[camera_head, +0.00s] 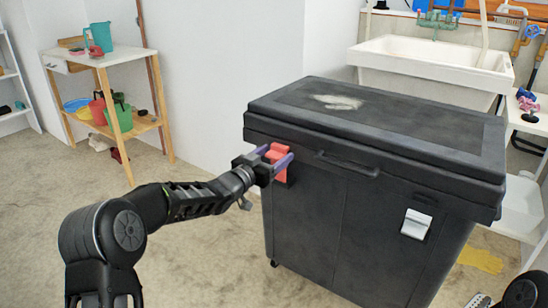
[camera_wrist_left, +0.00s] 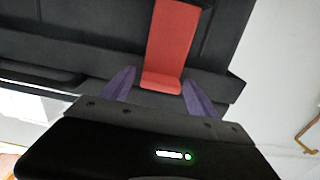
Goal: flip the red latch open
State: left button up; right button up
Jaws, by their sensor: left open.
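A red latch (camera_head: 279,160) sits on the front of a large black lidded bin (camera_head: 330,221), near its left corner and just below the lid. My left gripper (camera_head: 278,158) is at the latch with its purple fingers open. In the left wrist view the red latch (camera_wrist_left: 171,45) runs up from between the two open fingertips (camera_wrist_left: 158,84), one finger on each side. I cannot tell whether the fingers touch it. The bin's lid (camera_head: 400,118) is down. My right gripper is not clearly in view; only part of my right arm shows at the bottom right.
A white latch (camera_head: 416,223) is on the bin front at right, and a handle (camera_head: 347,166) is between the latches. A white sink (camera_head: 430,70) stands behind. A wooden shelf (camera_head: 121,114) with buckets stands at left.

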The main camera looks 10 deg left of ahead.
pick_arm(q)
jog(key=shift+c, duration=0.6)
grip_shut()
dwell(0.3)
